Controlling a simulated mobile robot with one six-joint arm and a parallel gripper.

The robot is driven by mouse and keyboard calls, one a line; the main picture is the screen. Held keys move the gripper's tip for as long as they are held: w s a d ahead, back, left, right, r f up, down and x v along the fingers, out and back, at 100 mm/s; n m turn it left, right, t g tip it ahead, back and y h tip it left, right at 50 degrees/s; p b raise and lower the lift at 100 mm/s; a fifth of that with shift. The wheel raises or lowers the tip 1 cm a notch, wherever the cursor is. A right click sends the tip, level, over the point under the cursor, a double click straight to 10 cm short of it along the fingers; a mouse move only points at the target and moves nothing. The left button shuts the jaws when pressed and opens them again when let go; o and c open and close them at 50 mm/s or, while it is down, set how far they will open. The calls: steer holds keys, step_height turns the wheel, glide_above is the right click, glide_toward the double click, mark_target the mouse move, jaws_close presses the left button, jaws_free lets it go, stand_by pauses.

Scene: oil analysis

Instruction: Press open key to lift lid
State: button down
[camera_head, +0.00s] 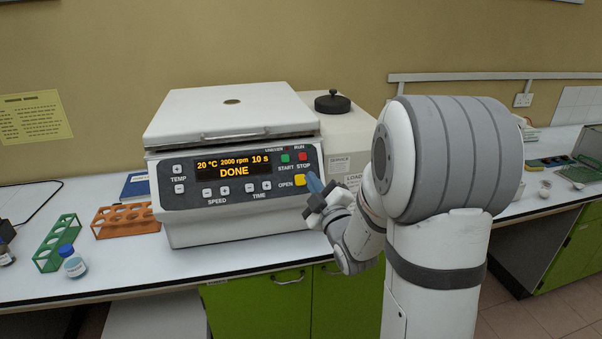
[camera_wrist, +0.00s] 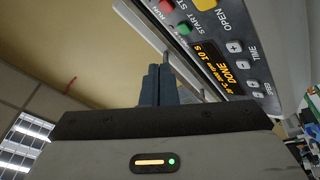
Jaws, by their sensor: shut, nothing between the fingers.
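A white centrifuge (camera_head: 225,150) stands on the bench with its lid (camera_head: 232,112) down. Its dark front panel shows "20 °C 2000 rpm 10 s DONE" on the display (camera_head: 233,166). The yellow OPEN key (camera_head: 300,181) is at the panel's lower right, below the green START and red STOP keys. My gripper (camera_head: 315,184) is shut and empty, its blue fingertips just right of the OPEN key; I cannot tell whether they touch. In the wrist view the shut fingers (camera_wrist: 158,85) point up beside the panel, and the OPEN key (camera_wrist: 205,4) is partly cut off at the top edge.
An orange rack (camera_head: 126,219), a green rack (camera_head: 57,243) and a blue-capped bottle (camera_head: 73,262) stand on the bench to the left. A pale box with a black knob (camera_head: 332,103) stands behind the centrifuge at right. Bare bench lies in front of the centrifuge.

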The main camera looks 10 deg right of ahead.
mark_target(300, 180)
stand_by(0.3)
steer(key=w+f+b, duration=0.2)
steer(key=w+f, duration=0.2)
steer(key=w, duration=0.3)
steer(key=shift+w+f, duration=0.2)
steer(key=shift+f, duration=0.2)
steer(key=shift+w+f+b, duration=0.15)
steer(key=shift+f+b, duration=0.05)
steer(key=shift+b, duration=0.4)
stand_by(1.4)
